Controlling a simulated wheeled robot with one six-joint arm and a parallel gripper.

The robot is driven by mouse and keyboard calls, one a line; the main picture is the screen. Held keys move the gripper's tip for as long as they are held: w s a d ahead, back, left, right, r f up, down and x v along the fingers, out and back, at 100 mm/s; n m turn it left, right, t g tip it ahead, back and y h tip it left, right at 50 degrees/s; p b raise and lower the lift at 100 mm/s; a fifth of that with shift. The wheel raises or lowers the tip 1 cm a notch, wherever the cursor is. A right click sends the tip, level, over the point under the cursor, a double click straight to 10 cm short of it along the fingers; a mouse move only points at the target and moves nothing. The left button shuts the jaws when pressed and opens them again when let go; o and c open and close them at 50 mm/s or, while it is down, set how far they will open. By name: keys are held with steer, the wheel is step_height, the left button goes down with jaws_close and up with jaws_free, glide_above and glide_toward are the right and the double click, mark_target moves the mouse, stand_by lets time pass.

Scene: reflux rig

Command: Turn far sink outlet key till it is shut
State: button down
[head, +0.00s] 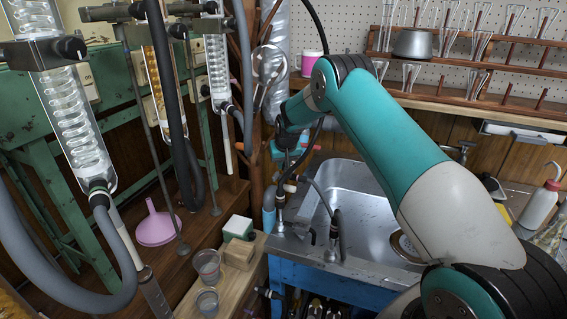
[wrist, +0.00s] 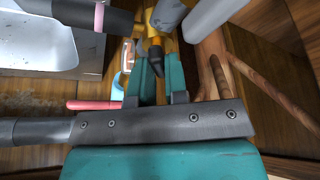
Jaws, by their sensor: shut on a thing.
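My gripper (head: 287,158) reaches down behind the left end of the metal sink (head: 345,178) in the head view. In the wrist view its two teal fingers (wrist: 154,84) are closed around a small black key (wrist: 156,60). The key sits on a brass-yellow outlet fitting (wrist: 147,24). The fingers hide part of the key, so its exact angle is hard to tell. In the head view the key is hidden by my gripper.
Another tap fitting (head: 334,238) stands on the sink's near rim. A red-handled part (wrist: 95,105) lies left of my fingers in the wrist view. A wooden post (wrist: 213,60) is close on the right. Glass condensers (head: 72,115) with hoses hang at the left.

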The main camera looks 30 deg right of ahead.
steer(key=shift+a+f, duration=0.1)
steer(key=shift+a, duration=0.2)
stand_by(0.4)
steer(key=c, duration=0.9)
jaws_free()
steer(key=shift+d, duration=0.15)
steer(key=shift+s+r, duration=0.2)
steer(key=shift+r, duration=0.4)
steer(key=b+v, duration=0.1)
steer(key=v, duration=1.5)
steer(key=shift+r, duration=0.15)
